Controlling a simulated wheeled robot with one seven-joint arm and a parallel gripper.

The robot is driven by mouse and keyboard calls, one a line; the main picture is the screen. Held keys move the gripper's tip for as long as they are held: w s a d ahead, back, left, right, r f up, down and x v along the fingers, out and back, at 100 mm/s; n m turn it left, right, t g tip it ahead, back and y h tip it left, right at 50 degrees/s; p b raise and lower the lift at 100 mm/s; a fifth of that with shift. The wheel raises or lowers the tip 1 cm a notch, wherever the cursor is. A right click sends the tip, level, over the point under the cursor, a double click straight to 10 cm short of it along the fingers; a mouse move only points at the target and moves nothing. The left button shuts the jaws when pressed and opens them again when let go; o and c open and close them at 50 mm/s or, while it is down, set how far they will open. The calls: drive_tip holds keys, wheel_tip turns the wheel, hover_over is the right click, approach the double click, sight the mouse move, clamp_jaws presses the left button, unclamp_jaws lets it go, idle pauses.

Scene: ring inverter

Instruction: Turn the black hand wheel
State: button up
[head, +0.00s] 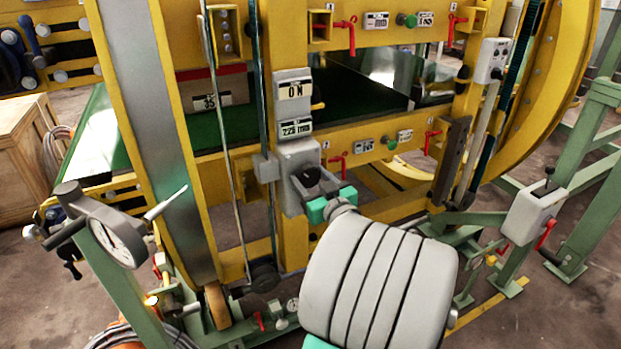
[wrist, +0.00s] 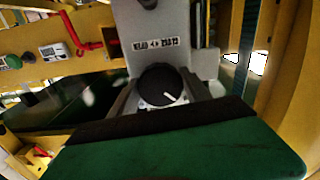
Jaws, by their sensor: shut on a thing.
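The black hand wheel (head: 307,176) is a small round knob on the front of a grey box on the yellow frame. In the wrist view the black hand wheel (wrist: 158,80) shows a white pointer line on its face, slanting to the lower right. My gripper (head: 319,188), with its green body and dark fingers, is right at the wheel. In the wrist view my gripper (wrist: 160,98) has a finger on either side of the wheel and is shut on it. The green and black part of the gripper hides the near edge of the wheel.
Above the wheel is a grey plate (head: 294,88) with black-on-white labels. Red levers (head: 346,25) and a green knob (head: 392,144) sit on the yellow beams. A dial gauge (head: 112,240) stands at the left. A wooden crate (head: 20,150) is at the far left.

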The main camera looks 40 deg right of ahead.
drive_tip(key=c, duration=0.3)
drive_tip(key=shift+m, duration=0.5)
drive_tip(key=m, duration=0.3)
drive_tip(key=shift+m, duration=0.4)
drive_tip(key=m, duration=0.3)
drive_tip(key=shift+r, duration=0.1)
drive_tip(key=shift+m+p, duration=0.65)
drive_tip(key=shift+m, duration=1.05)
drive_tip(key=shift+a, duration=0.1)
drive_tip(key=o, duration=1.4)
